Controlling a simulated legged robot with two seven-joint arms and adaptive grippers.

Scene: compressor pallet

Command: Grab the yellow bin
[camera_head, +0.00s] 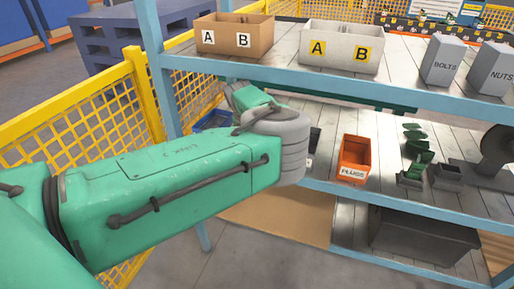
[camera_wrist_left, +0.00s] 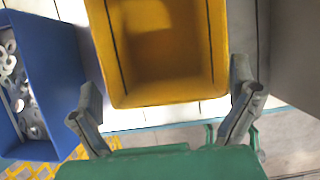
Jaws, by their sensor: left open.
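The yellow bin (camera_wrist_left: 172,98) shows in the left wrist view at top centre, open towards the camera; its inside looks empty. My left gripper (camera_wrist_left: 165,77) is open, with one finger on each side of the bin's near end. The left finger shows a small gap to the bin; the right finger is close to its right wall, and I cannot tell if it touches. In the head view my green left arm reaches to the lower shelf and hides the yellow bin and the gripper's fingers. My right gripper is not in view.
A blue bin (camera_wrist_left: 52,85) with metal washers stands left of the yellow bin. An orange PLUGS bin (camera_head: 354,158) stands further right on the lower shelf (camera_head: 385,195). The blue upper shelf beam (camera_head: 300,83) runs above. A yellow mesh fence (camera_head: 75,130) is at left.

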